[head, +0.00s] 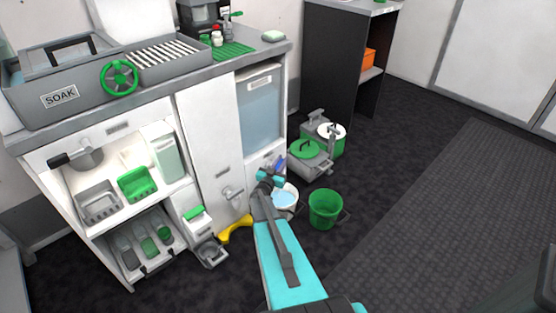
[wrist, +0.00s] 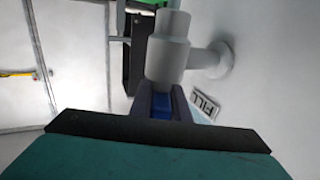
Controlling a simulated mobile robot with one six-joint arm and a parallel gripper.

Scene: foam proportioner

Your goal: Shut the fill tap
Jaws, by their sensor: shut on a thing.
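The fill tap (wrist: 168,52) is a pale grey pipe fitting on a white panel in the wrist view. A FILL label (wrist: 207,101) is beside it. The tap's blue handle (wrist: 160,104) sits between the jaws of my gripper (wrist: 161,95), which is shut on it. In the head view my gripper (head: 269,181) is at the right front of the white cabinet. A bit of the blue handle (head: 280,165) shows just beyond it. The tap body is mostly hidden there by my gripper. The handle's exact angle is hard to tell.
A white bucket holding water (head: 286,198) stands just behind my gripper. A green bucket (head: 325,208) stands to its right. Lidded grey and green containers (head: 310,156) stand beyond. The dark floor at right is clear.

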